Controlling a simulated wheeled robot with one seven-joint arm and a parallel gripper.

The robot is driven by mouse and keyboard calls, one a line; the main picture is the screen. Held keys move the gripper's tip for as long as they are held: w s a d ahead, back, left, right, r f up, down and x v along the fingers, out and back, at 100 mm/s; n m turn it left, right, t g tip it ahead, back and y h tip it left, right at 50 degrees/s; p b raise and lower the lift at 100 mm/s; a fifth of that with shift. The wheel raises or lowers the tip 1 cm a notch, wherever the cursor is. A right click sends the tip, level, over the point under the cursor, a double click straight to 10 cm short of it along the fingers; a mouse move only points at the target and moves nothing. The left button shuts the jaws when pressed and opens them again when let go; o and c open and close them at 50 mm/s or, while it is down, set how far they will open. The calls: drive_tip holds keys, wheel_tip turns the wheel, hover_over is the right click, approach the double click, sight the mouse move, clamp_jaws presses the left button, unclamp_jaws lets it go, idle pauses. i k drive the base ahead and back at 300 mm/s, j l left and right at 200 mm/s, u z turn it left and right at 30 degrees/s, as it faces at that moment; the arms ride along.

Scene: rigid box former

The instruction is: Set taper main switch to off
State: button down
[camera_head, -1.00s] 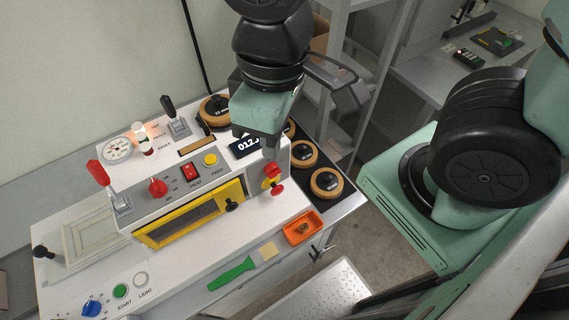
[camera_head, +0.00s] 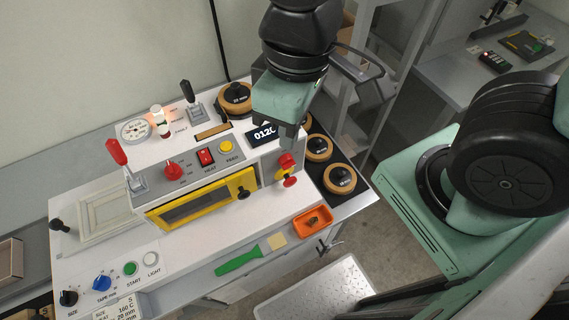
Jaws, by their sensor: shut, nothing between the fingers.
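A taper with a white body and grey top panel (camera_head: 150,205) stands on the bench. On its right end face are red knob-like parts with yellow (camera_head: 288,162), which look like a red-and-yellow switch; its setting cannot be read. The panel also has a red round knob (camera_head: 173,171), a lit-looking red rocker (camera_head: 206,157) labelled HEAT and a yellow button (camera_head: 226,146) labelled FEED. My gripper (camera_head: 297,143) points down just above the red-and-yellow parts. It is shut and empty. Its fingertips are partly hidden, so contact cannot be told.
A red-handled lever (camera_head: 118,153) and a black-handled lever (camera_head: 188,93) stand up from the machine. Tape rolls (camera_head: 340,179) lie to its right. An orange tray (camera_head: 312,222) and green tool (camera_head: 239,262) lie in front. A digital display (camera_head: 262,133) sits close by my gripper.

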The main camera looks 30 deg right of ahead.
sight(286, 161)
drive_tip(key=k, duration=1.1)
